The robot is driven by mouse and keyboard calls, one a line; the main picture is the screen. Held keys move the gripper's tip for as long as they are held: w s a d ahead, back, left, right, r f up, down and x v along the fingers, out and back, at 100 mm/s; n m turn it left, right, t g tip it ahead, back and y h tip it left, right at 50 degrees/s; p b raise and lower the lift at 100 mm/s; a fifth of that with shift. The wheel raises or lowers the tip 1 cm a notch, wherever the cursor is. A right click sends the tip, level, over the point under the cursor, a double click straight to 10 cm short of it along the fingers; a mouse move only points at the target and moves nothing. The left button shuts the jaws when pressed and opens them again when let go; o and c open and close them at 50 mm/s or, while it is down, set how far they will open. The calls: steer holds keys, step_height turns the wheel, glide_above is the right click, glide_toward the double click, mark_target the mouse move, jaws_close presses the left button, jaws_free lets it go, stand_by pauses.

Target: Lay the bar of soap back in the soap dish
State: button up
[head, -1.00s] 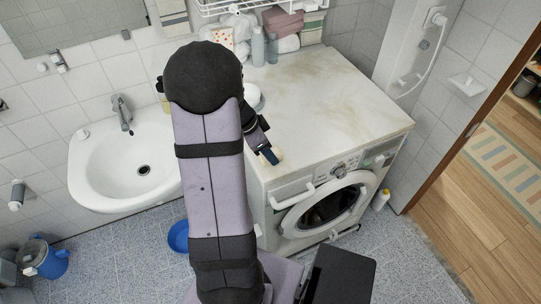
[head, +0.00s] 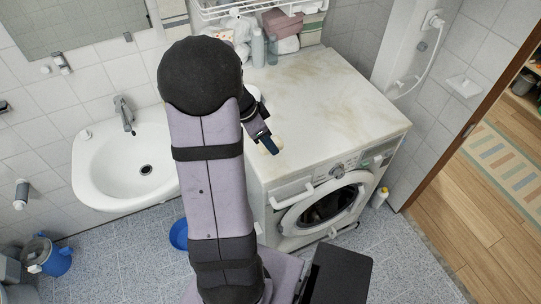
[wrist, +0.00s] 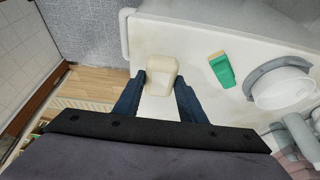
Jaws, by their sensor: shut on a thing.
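My gripper (head: 269,145) is shut on a pale cream bar of soap (wrist: 162,75). In the wrist view the soap sits between the tips of the two dark blue fingers. In the head view the soap (head: 277,143) shows just beside the fingertips, over the left front part of the washing machine top (head: 335,110). I cannot tell how high it is held. A white wall-mounted holder (head: 464,86), possibly the soap dish, is at the right in the head view. A white round dish or bowl (wrist: 283,90) is at the right in the wrist view; its identity is unclear.
A green object with a tan end (wrist: 221,70) lies on the white surface in the wrist view. Bottles (head: 258,47) and folded towels (head: 284,24) stand at the back. The sink (head: 120,175) is left of my arm. The middle and right of the machine top are clear.

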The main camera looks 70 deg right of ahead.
mark_target(255, 92)
stand_by(0.3)
steer(key=shift+n+h, duration=0.3)
steer(key=shift+n, duration=0.6)
steer(key=w+d+r, duration=0.1)
steer(key=w+d, duration=0.1)
steer(key=d, duration=0.2)
steer(key=w+d+r+p, duration=0.1)
steer(key=w+d, duration=0.1)
steer(key=d, duration=0.2)
steer(key=w+d+r+p, duration=0.1)
steer(key=w+d, duration=0.2)
steer(key=d, duration=0.1)
steer(key=shift+w+d+r, duration=0.1)
steer(key=shift+d+r, duration=0.05)
steer(key=shift+r, duration=0.15)
steer(key=w+d+r+n+t+p, duration=0.2)
steer(key=w+d+n+p, duration=0.1)
steer(key=w+d, duration=0.5)
steer(key=shift+w+d+n, duration=0.4)
steer(key=shift+w+n, duration=0.2)
steer(key=shift+w, duration=0.5)
steer(key=shift+r+h, duration=0.1)
steer(key=shift+h, duration=0.2)
